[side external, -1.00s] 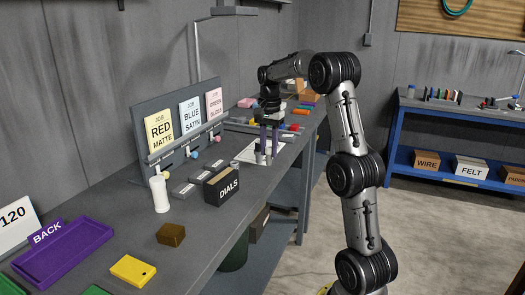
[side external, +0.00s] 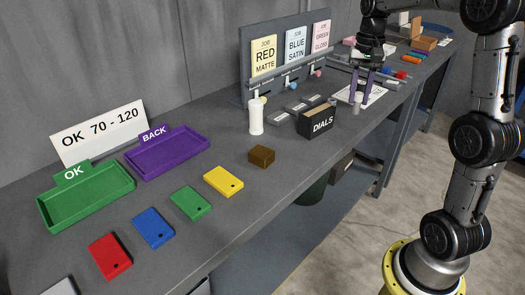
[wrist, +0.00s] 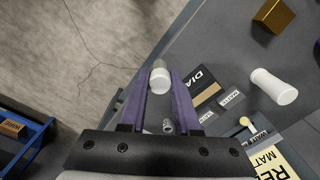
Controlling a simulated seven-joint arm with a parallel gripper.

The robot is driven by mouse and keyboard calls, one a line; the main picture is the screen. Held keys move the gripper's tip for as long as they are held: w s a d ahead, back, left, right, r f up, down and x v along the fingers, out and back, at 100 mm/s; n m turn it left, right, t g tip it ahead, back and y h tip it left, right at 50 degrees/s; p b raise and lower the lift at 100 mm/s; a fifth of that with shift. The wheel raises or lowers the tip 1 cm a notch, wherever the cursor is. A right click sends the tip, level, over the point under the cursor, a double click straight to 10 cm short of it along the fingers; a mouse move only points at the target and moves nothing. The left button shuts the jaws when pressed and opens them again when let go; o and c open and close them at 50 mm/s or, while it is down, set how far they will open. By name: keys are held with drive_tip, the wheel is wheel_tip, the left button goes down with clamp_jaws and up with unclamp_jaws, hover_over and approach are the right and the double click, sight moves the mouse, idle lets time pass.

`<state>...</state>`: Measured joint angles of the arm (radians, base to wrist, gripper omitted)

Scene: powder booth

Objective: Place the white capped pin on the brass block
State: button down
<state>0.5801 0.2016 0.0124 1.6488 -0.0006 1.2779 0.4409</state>
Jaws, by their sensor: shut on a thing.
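The white capped pin (wrist: 160,77) is between the purple fingertips of my gripper (wrist: 160,84) in the wrist view. My gripper is shut on it. In the side view the pin (side external: 357,104) shows small and pale below the fingers of my gripper (side external: 361,97), over or near a white sheet; whether it touches the bench is unclear. The brass block (side external: 261,156) sits on the bare grey bench, well to the left of my gripper and nearer the camera. It also shows at the top right of the wrist view (wrist: 272,15). Nothing is on it.
The black DIALS box (side external: 317,122), grey labelled blocks and a white cylinder (side external: 256,117) stand between my gripper and the brass block, towards the wall. A job-card board (side external: 285,60) stands behind. A yellow plate (side external: 223,181) lies left of the block.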

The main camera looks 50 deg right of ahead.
drive_tip(key=w+a+r+n, duration=0.15)
drive_tip(key=a+n, duration=0.25)
drive_tip(key=a, duration=0.6)
drive_tip(key=w+a+r+n, duration=0.15)
drive_tip(key=a+n, duration=0.35)
drive_tip(key=a, duration=0.5)
hover_over(262, 152)
wheel_tip(262, 152, down, 10)
drive_tip(key=shift+r, duration=0.25)
drive_tip(key=shift+w+f, duration=0.1)
drive_tip(key=shift+f, duration=1.55)
drive_tip(key=shift+f, duration=0.15)
drive_tip(key=c, duration=0.6)
unclamp_jaws()
